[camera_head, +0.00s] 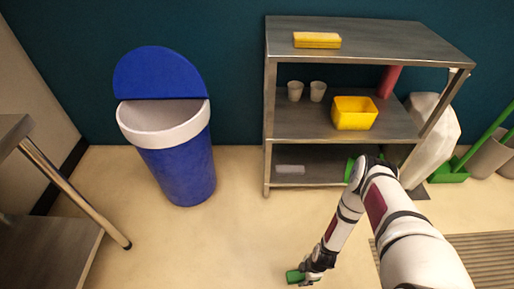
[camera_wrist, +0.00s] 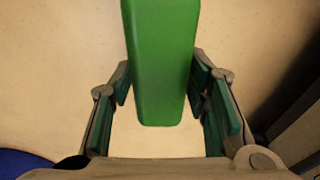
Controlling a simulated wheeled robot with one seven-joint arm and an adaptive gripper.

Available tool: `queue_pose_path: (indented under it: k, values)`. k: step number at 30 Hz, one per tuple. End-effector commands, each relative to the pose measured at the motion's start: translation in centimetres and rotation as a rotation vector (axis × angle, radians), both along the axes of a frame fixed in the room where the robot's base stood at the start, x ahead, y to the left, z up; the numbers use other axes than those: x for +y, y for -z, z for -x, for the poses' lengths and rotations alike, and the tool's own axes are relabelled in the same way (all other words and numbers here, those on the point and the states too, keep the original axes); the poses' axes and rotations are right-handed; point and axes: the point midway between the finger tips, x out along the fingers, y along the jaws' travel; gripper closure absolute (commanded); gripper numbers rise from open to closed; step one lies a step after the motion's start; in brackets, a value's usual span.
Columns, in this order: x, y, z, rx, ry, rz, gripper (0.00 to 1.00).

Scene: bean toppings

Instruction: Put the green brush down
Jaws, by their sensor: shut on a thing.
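The green brush (camera_head: 293,276) is at the end of my arm, low over the pale floor, near the bottom edge of the head view. My gripper (camera_head: 306,272) is shut on it. In the wrist view the green brush (camera_wrist: 163,60) is a smooth green block between the two fingers of my gripper (camera_wrist: 160,88), and its upper end runs out of the picture. I cannot tell whether the brush touches the floor. Its bristles do not show.
A metal shelf (camera_head: 360,38) holds a yellow sponge-like block (camera_head: 317,40), two cups and a yellow bin (camera_head: 354,113). A blue trash bin (camera_head: 178,172) stands left. A green broom and dustpan (camera_head: 450,172) are far right. A metal table (camera_head: 50,250) is at left. Floor between is clear.

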Motion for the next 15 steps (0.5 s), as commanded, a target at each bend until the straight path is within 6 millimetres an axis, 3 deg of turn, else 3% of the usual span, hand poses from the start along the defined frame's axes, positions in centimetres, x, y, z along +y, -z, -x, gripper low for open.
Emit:
queue_pose_path:
  k: [15]
  values:
    - [-1.1,-5.5,-6.4,-0.005,0.172,0.001,0.88]
